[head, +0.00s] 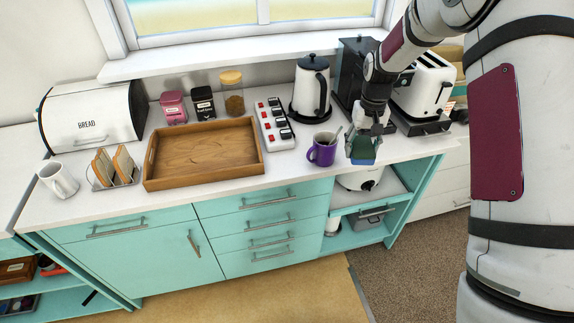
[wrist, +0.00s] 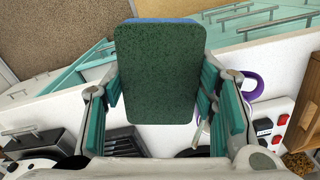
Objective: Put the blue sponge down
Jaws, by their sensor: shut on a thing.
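The blue sponge (head: 362,149) with a dark green scouring side is held in my gripper (head: 362,142), near the front edge of the white counter (head: 215,188). In the wrist view the sponge's green face (wrist: 160,75) fills the middle, with a thin blue strip at its top. The teal finger pads of my gripper (wrist: 162,105) close on its left and right sides. The sponge appears to be above the counter; its exact height is hard to tell.
A purple mug (head: 321,153) with utensils stands just left of the sponge. A kettle (head: 311,87), a power strip (head: 273,124), a toaster (head: 425,87) and a wooden tray (head: 160,183) are also on the counter. Bare counter shows in front of the power strip.

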